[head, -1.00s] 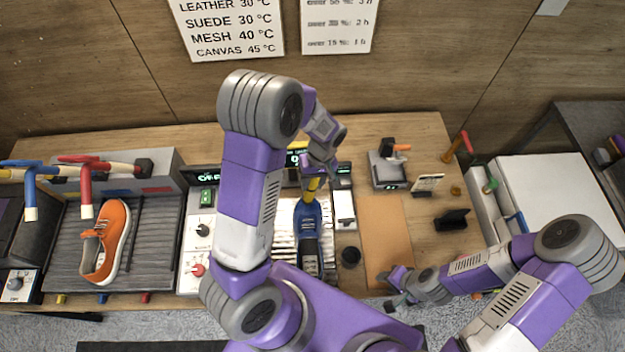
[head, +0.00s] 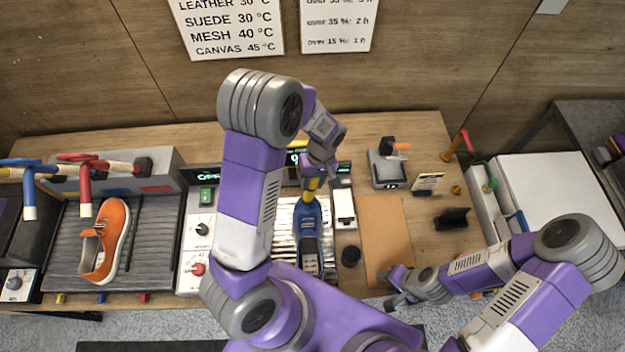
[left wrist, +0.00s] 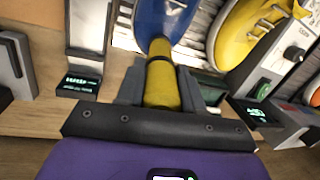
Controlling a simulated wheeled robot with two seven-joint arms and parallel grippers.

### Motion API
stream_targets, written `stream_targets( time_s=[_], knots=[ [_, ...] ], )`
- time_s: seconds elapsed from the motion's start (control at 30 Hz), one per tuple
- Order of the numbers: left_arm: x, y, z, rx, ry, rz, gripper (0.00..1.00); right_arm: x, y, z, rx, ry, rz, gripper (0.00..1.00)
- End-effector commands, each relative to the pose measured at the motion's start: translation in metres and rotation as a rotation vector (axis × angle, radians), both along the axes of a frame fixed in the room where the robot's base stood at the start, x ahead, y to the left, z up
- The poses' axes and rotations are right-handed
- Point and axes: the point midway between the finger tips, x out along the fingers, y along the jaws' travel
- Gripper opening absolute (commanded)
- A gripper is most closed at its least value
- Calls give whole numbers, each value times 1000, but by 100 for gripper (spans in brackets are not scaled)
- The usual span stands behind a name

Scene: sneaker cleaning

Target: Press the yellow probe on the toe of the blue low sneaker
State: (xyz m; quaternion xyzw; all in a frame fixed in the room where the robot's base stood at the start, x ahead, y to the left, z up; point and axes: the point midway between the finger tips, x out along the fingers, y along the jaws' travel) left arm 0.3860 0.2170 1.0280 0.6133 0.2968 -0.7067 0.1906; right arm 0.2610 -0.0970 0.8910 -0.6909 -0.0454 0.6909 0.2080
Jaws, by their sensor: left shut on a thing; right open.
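The blue low sneaker (head: 309,232) lies on a slatted rack with its toe toward the back wall. It also shows in the left wrist view (left wrist: 166,16). My left gripper (head: 315,174) is at the toe end, shut on the yellow probe (left wrist: 162,82). The probe points at the sneaker's toe, and its tip meets the toe's outline in the left wrist view. I cannot tell whether it truly touches or how hard it presses. My right gripper (head: 398,290) is open and empty near the table's front edge, away from the sneaker.
A yellow sneaker (left wrist: 240,40) lies beside the blue one, hidden by my left arm in the head view. An orange sneaker (head: 105,242) lies on a grey ribbed tray at left. A bare brown mat (head: 387,230) lies farther right.

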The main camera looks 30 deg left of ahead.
Motion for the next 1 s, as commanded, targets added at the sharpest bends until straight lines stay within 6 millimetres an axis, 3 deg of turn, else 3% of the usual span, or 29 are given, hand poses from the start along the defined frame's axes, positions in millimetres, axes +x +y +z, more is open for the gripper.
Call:
stream_targets(
  time_s=[1.0],
  knots=[
    [0,0,-9,-1,1,0,6,0,0,-7,0,0,0,43]
  ],
)
